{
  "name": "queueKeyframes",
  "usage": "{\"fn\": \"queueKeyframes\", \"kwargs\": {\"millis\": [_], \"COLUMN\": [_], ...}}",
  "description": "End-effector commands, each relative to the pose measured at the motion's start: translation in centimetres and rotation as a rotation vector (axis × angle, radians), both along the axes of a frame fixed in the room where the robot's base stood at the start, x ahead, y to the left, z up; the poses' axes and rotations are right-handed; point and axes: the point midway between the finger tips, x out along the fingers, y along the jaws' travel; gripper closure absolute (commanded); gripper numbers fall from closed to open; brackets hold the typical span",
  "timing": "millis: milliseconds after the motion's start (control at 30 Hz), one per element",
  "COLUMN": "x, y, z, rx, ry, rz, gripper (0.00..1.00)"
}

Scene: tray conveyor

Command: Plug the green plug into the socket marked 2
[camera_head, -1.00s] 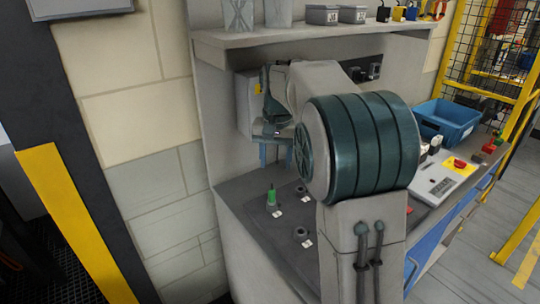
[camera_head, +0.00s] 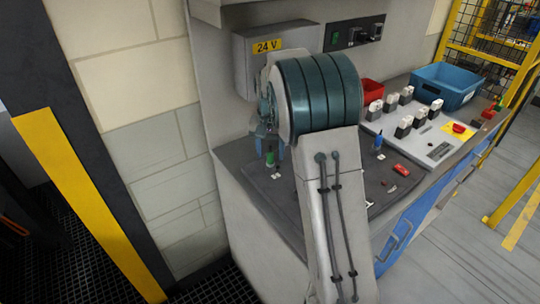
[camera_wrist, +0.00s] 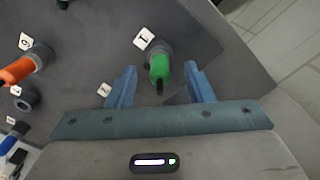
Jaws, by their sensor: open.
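The green plug (camera_wrist: 162,68) stands in a round grey socket (camera_wrist: 158,47) beside a white label (camera_wrist: 144,38) that appears to read 1. It also shows in the head view (camera_head: 270,159). My gripper (camera_wrist: 160,68) is open, with one blue finger on each side of the green plug and a visible gap to both. In the head view my gripper (camera_head: 270,151) is low over the left part of the bench. Another small white label (camera_wrist: 104,89) lies left of the left finger; I cannot read it surely, and its socket is not clearly visible.
An orange plug (camera_wrist: 18,70) and an empty socket (camera_wrist: 26,100) are at the left in the wrist view. A blue plug (camera_head: 379,142) and a red object (camera_head: 400,169) are right of my arm. A blue bin (camera_head: 446,86) stands at the back right. A 24 V box (camera_head: 262,75) is behind my gripper.

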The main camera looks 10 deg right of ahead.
Motion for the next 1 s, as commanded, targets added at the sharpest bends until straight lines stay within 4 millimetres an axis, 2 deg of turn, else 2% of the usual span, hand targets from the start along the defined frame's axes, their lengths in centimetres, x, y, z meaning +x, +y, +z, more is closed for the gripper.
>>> {"fn": "queueKeyframes", "kwargs": {"millis": [200, 533, 567, 700, 733, 1000], "x": [0.0, 0.0, 0.0, 0.0, 0.0, 0.0], "y": [0.0, 0.0, 0.0, 0.0, 0.0, 0.0], "z": [-2.1, -2.5, -2.5, -2.5, -2.5, -2.2], "rx": [0.000, 0.001, 0.001, 0.001, 0.001, 0.000], "ry": [0.001, -0.001, -0.001, -0.001, -0.001, -0.002], "rz": [0.000, 0.000, 0.000, 0.000, 0.000, 0.000], "gripper": [0.53, 0.53, 0.55, 0.94, 1.00, 1.00]}}
